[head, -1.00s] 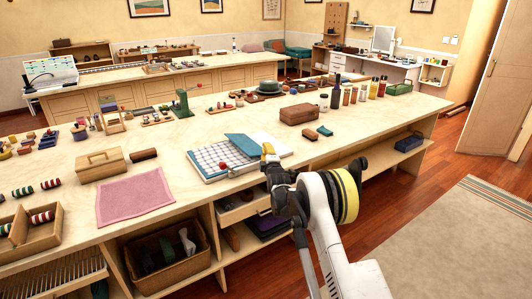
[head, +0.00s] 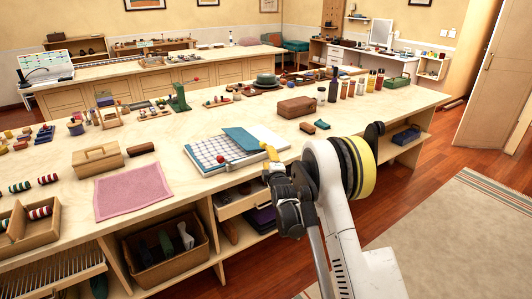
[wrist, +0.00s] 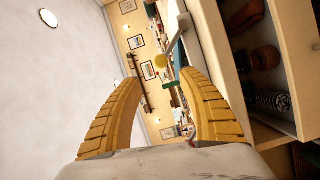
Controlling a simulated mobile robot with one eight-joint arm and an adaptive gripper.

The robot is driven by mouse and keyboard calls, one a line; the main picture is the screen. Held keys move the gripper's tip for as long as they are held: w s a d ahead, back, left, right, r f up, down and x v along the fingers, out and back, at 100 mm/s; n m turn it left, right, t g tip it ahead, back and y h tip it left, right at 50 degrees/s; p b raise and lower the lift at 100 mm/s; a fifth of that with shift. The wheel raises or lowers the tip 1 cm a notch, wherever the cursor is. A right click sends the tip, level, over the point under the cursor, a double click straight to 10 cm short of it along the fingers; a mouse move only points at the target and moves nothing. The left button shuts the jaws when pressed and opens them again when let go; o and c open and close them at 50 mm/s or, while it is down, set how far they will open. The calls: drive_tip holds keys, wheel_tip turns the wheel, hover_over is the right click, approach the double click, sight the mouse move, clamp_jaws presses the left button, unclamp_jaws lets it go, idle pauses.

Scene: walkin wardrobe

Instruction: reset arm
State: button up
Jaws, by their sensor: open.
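My gripper (head: 269,156) is in front of the near counter's front edge, by the white-and-blue gridded box. In the wrist view the two yellow ridged fingers of my gripper (wrist: 163,92) stand wide apart with nothing between them. My arm is folded up at the lower right of the head view, with its yellow-and-black joint beside the counter. The gripper points up along the counter edge, as the wrist view shows the ceiling at left and the open shelves at right.
The counter (head: 180,150) holds a gridded box (head: 205,155), a pink cloth (head: 133,190), a wooden box (head: 98,160) and a brown case (head: 297,107). A wicker basket (head: 160,270) sits on a shelf below. Open floor and a rug (head: 460,235) lie to the right.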

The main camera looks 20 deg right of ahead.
drive_tip(key=shift+s, duration=0.45)
drive_tip(key=s+a+r+m+g+y, duration=0.15)
drive_tip(key=s+r+m, duration=0.25)
drive_tip(key=s+r, duration=0.45)
drive_tip(key=s+a+r+m+g+h, duration=0.1)
drive_tip(key=s+a+r+m+g, duration=0.2)
drive_tip(key=s+r, duration=0.5)
drive_tip(key=s+f+m+g, duration=0.2)
drive_tip(key=s+m, duration=0.1)
drive_tip(key=s, duration=0.8)
drive_tip(key=s+a+f+m+g, duration=0.1)
drive_tip(key=s+f+m+g, duration=0.1)
drive_tip(key=s, duration=0.9)
drive_tip(key=s+a+f+m+g, duration=0.1)
drive_tip(key=s+f+m+g, duration=0.1)
drive_tip(key=s, duration=1)
drive_tip(key=shift+f+m+y, duration=0.3)
drive_tip(key=shift+m+y, duration=0.05)
drive_tip(key=shift+m, duration=0.45)
